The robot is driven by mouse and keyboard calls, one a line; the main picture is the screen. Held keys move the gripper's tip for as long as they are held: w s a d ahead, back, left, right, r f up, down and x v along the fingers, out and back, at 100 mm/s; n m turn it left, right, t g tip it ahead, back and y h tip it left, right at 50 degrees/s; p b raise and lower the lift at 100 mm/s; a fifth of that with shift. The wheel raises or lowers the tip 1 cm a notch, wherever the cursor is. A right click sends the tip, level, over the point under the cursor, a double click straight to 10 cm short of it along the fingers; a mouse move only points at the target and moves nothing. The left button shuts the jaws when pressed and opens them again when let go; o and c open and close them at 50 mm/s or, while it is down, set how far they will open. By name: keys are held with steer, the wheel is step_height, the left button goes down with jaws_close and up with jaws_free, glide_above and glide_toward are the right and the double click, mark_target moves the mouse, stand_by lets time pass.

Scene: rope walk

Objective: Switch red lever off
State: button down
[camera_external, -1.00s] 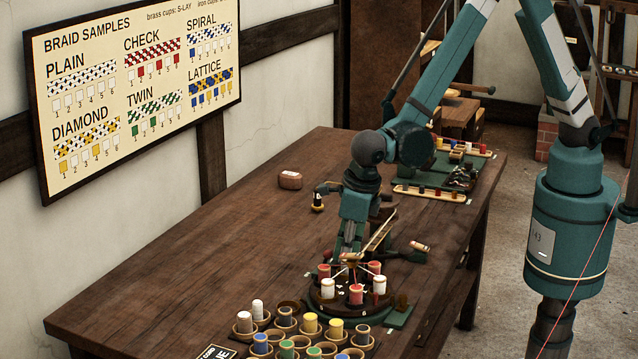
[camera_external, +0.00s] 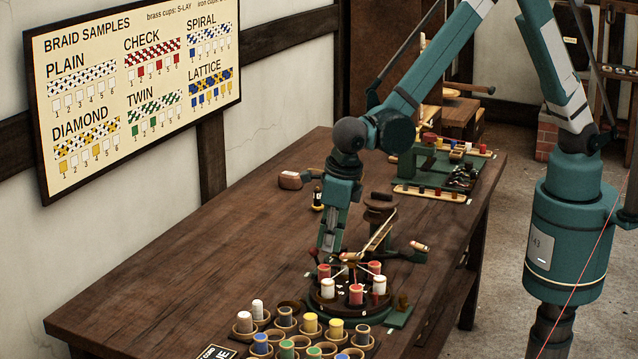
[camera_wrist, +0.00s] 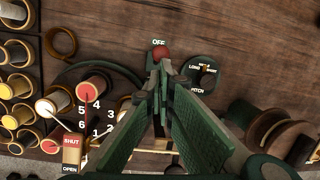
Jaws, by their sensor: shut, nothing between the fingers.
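The red lever's round knob (camera_wrist: 161,53) shows in the wrist view just beyond my fingertips, close beside the white OFF label (camera_wrist: 158,42). In the external view a small red knob (camera_external: 314,254) stands at the left of the braiding machine (camera_external: 325,303), next to my fingers. My gripper (camera_wrist: 160,72) is shut and empty, its tips at or very near the knob; whether they touch it I cannot tell. It points down in the external view (camera_external: 328,246). The lever's shaft is hidden behind my fingers.
Several bobbins (camera_external: 327,288) stand on the machine's round plate. A SHUT/OPEN block (camera_wrist: 71,150) and a PITCH dial (camera_wrist: 203,72) flank the knob in the wrist view. Cups of coloured bobbins (camera_external: 287,315) stand in front. The table's left side (camera_external: 190,270) is clear.

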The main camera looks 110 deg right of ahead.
steer(key=shift+w+d+r, duration=0.1)
steer(key=shift+w+d, duration=0.35)
steer(key=shift+r, duration=0.1)
stand_by(0.4)
steer(key=w+d+r+p, duration=0.2)
steer(key=w+r+p, duration=0.1)
steer(key=r, duration=0.5)
steer(key=shift+w+d+r, duration=0.35)
steer(key=shift+d+r, duration=0.05)
steer(key=shift+s, duration=0.1)
